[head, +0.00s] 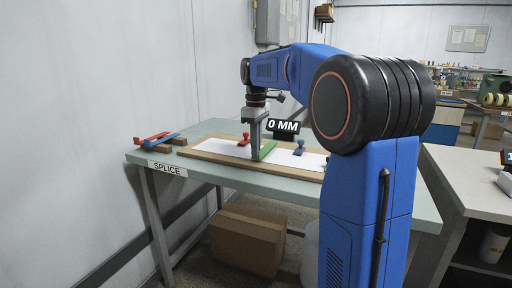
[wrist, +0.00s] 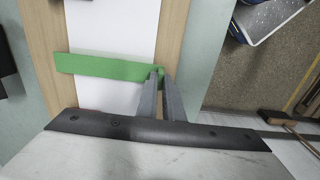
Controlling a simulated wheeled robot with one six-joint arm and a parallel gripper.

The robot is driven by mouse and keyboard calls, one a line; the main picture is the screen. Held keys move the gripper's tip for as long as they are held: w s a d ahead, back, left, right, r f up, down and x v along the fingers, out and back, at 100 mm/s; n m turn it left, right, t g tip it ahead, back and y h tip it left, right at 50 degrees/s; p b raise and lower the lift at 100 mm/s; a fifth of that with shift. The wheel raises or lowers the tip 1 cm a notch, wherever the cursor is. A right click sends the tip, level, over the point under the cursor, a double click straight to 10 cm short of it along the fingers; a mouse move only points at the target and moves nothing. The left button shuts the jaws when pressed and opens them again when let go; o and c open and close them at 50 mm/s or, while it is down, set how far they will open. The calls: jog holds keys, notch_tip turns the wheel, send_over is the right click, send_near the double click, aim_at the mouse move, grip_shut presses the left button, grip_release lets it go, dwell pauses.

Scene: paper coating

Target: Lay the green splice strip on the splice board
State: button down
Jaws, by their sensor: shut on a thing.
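The green splice strip (head: 265,150) is at the middle of the splice board (head: 203,159), a wooden board with white paper along it. In the wrist view the strip (wrist: 105,67) spans the white paper (wrist: 118,25) and reaches over the wooden edges on both sides. My gripper (wrist: 161,74) is shut on the strip's right end in that view. In the head view my gripper (head: 255,156) points down at the board. The strip looks flat and on or just above the paper; I cannot tell whether it touches.
A red clamp (head: 244,140) and a blue clamp (head: 299,147) stand on the board either side of the strip. A "0 MM" sign (head: 283,127) shows behind. Red and blue strips (head: 158,138) lie on wooden blocks at the table's left. A cardboard box (head: 246,240) sits below.

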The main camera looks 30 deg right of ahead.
jog(key=shift+f, duration=0.6)
dwell(0.4)
jog(key=c, duration=1.8)
grip_release()
jog(key=shift+r, duration=0.1)
notch_tip(320, 180, up, 17)
jog(key=shift+r, duration=0.1)
